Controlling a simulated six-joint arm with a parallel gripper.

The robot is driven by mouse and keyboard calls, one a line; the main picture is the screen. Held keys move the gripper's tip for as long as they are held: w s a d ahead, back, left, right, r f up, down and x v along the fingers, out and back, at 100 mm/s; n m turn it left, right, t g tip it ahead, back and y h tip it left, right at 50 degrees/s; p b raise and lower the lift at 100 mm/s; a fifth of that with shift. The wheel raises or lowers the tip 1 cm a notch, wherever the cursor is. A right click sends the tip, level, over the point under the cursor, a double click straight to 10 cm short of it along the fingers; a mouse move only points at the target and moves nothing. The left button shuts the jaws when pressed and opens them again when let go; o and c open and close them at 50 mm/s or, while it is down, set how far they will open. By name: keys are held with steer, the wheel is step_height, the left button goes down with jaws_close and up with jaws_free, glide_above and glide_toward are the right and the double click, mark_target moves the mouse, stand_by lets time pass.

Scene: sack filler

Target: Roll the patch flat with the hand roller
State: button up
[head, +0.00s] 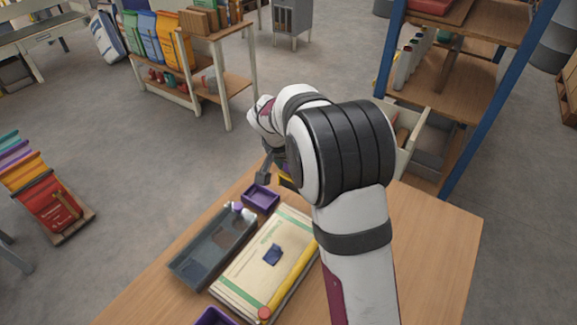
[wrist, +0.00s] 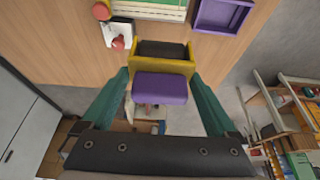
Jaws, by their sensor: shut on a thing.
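The hand roller (wrist: 160,88) has a purple handle and a yellow frame around a dark roller. My gripper (wrist: 160,76) is shut on it, with a teal finger on each side. In the head view, my gripper (head: 268,168) is past the far edge of the table, and only a bit of yellow and purple of the roller shows beside it. The dark blue patch (head: 273,254) lies on the cream sack (head: 240,286) with green stripes. The roller is apart from the patch. In the wrist view only a strip of the sack (wrist: 150,10) shows at the top.
A grey tray (head: 190,272) with small items lies left of the sack. A purple tray (head: 261,198) is beyond it, and another purple one (head: 215,317) is at the near edge. A yellow bar (head: 297,268) lies along the sack's right side. The table's right part is bare.

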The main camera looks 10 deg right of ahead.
steer(key=s+a+f, duration=0.2)
steer(key=s+a, duration=0.7)
steer(key=s, duration=0.5)
steer(key=shift+w+f, duration=0.15)
steer(key=shift+f, duration=3.05)
steer(key=shift+f, duration=0.3)
steer(key=shift+w, duration=0.1)
steer(key=shift+w+d, duration=1.35)
steer(key=shift+d, duration=0.05)
steer(key=shift+s+a, duration=0.1)
